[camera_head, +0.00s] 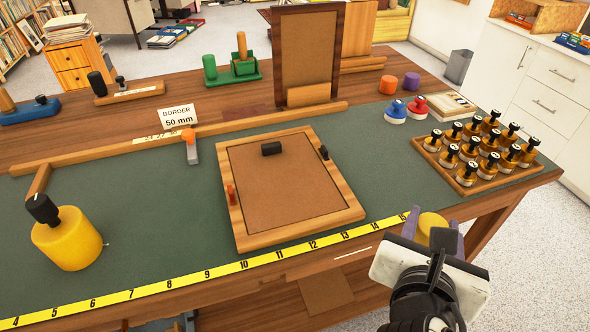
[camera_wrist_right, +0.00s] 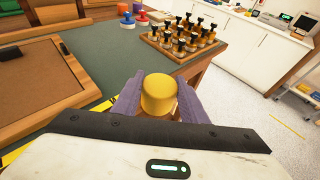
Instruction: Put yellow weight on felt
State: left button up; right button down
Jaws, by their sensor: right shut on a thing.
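The yellow weight (camera_head: 432,224) is a plain cylinder held between the purple fingers of my right gripper (camera_head: 436,232), at the front right of the table. In the right wrist view the weight (camera_wrist_right: 159,96) sits between the fingertips of the shut gripper (camera_wrist_right: 160,100). It appears raised near the table's front edge; its underside is hidden. The green felt (camera_head: 385,165) covers much of the tabletop, and it also shows in the wrist view (camera_wrist_right: 112,55). My left gripper is not in view.
A wooden frame with brown board (camera_head: 285,180) lies mid-felt. A tray of black-knobbed bottles (camera_head: 470,188) stands at right. A big yellow pot with black knob (camera_head: 68,240) stands at left. Orange (camera_head: 388,84) and purple (camera_head: 411,80) cylinders stand behind. A yellow ruler (camera_head: 230,268) runs along the front.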

jog(key=w+a+r+n+t+y+p, duration=0.1)
jog(key=w+r+n+y+p, duration=0.15)
jog(key=w, duration=0.95)
jog(key=w+a+r+n+y+p, duration=0.1)
jog(key=w+r+n+y, duration=0.2)
jog(key=w, duration=0.9)
jog(key=shift+m, duration=0.35)
jog(key=shift+d+f+b, duration=0.2)
jog(key=shift+f+b, duration=0.4)
jog(key=shift+f, duration=4.1)
jog(key=shift+f, duration=0.1)
jog(key=c, duration=1.1)
grip_release()
jog(key=shift+s+f, duration=0.1)
jog(key=shift+f, duration=0.05)
jog(key=p+v, duration=0.1)
jog(key=v, duration=1.1)
jog(key=shift+s+d+f, duration=0.1)
